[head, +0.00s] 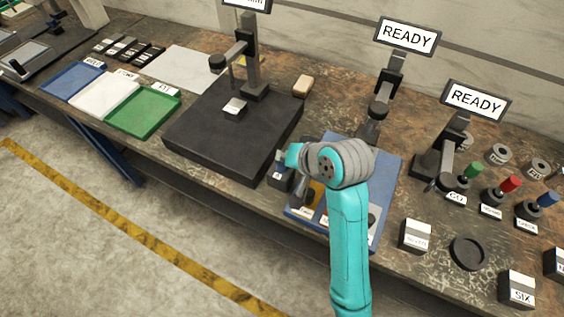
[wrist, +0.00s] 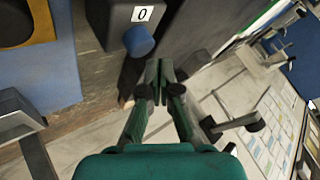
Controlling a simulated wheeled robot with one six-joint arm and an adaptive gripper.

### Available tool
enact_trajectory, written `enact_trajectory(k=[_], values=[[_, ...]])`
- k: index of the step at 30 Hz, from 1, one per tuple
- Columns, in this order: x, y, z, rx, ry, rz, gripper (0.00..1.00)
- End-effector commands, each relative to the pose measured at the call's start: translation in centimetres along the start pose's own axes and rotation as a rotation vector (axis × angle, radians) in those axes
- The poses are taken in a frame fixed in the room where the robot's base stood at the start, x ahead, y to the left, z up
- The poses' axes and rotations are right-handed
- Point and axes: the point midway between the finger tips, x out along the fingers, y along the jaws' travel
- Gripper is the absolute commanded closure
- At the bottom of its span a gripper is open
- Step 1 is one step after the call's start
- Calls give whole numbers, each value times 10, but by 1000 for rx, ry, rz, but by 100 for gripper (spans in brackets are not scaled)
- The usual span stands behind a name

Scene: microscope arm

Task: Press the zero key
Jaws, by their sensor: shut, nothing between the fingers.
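The zero key is a blue round button (wrist: 139,41) on a dark grey box with a white label reading "0" (wrist: 142,14), at the top centre of the wrist view. My gripper (wrist: 162,66) is shut and empty, its fingertips close together just below and right of the blue button in that view. A small gap shows between the tips and the button, but depth is hard to judge. In the head view my teal wrist (head: 325,162) hangs over the front bench edge and hides the fingertips and most of the area under it.
A black slab (head: 205,141) with a measuring stand is left of my wrist. A blue mat (head: 386,172) lies under and right of my arm. Two stands with READY displays (head: 407,36) (head: 475,101) rise behind. Labelled blocks and coloured knobs crowd the right. The floor in front is clear.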

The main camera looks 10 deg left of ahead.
Motion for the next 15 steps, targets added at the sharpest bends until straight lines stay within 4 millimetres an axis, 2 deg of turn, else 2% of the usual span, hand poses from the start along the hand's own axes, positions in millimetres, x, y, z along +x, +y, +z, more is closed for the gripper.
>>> enact_trajectory(k=[15], values=[[6,4,4,0,0,0,100]])
